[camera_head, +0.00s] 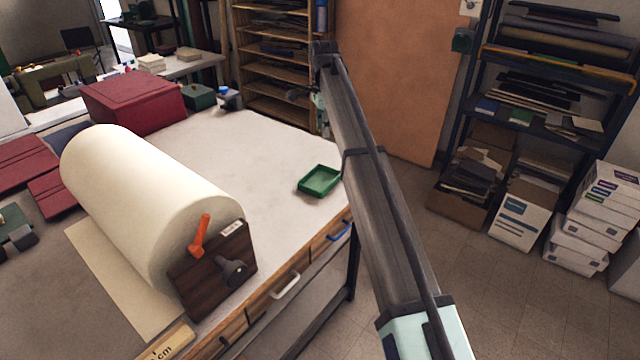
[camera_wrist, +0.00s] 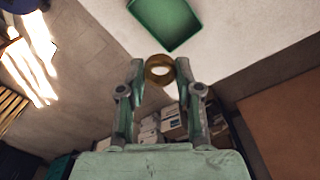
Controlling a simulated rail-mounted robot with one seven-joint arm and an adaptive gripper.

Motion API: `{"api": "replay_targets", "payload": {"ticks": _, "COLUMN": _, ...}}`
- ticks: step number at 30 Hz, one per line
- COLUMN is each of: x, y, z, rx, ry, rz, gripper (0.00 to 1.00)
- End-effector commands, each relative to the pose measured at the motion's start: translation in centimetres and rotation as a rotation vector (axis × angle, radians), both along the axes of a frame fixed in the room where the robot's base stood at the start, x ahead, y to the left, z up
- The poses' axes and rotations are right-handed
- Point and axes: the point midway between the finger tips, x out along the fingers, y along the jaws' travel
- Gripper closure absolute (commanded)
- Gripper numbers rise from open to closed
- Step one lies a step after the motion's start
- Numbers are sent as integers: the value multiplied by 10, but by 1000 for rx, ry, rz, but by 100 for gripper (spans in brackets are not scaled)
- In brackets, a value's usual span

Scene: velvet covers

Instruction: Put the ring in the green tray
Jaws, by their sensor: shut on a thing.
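The brass-coloured ring (camera_wrist: 150,72) is held between the two fingertips of my gripper (camera_wrist: 160,70), seen in the wrist view. The small green tray (camera_head: 319,181) sits on the right end of the pale worktable, near its edge, and looks empty. The tray also shows at the top of the wrist view (camera_wrist: 166,20), just beyond the ring and apart from it. In the head view my arm hides most of the gripper, and I cannot make out the ring there.
A large cream roll (camera_head: 145,205) lies on the worktable (camera_head: 265,150), with a dark wooden block (camera_head: 210,270) at its near end. A red box (camera_head: 130,100) stands farther back. The tabletop left of the tray is clear. Shelves (camera_head: 540,110) and boxes stand at the right.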

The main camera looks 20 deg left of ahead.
Motion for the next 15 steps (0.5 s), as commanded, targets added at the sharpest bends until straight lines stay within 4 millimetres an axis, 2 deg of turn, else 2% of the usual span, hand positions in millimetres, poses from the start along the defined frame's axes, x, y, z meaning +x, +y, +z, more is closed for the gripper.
{"api": "replay_targets", "payload": {"ticks": 3, "x": 5, "y": 10, "z": 4, "rx": -1, "ry": 2, "rz": -106, "gripper": 84}}
{"api": "replay_targets", "payload": {"ticks": 8, "x": 6, "y": 14, "z": 3, "rx": -2, "ry": 3, "rz": -184, "gripper": 84}}
{"api": "replay_targets", "payload": {"ticks": 11, "x": 6, "y": 14, "z": -7, "rx": -3, "ry": 4, "rz": -197, "gripper": 84}}
{"api": "replay_targets", "payload": {"ticks": 15, "x": 5, "y": 13, "z": -36, "rx": -4, "ry": 5, "rz": -198, "gripper": 84}}
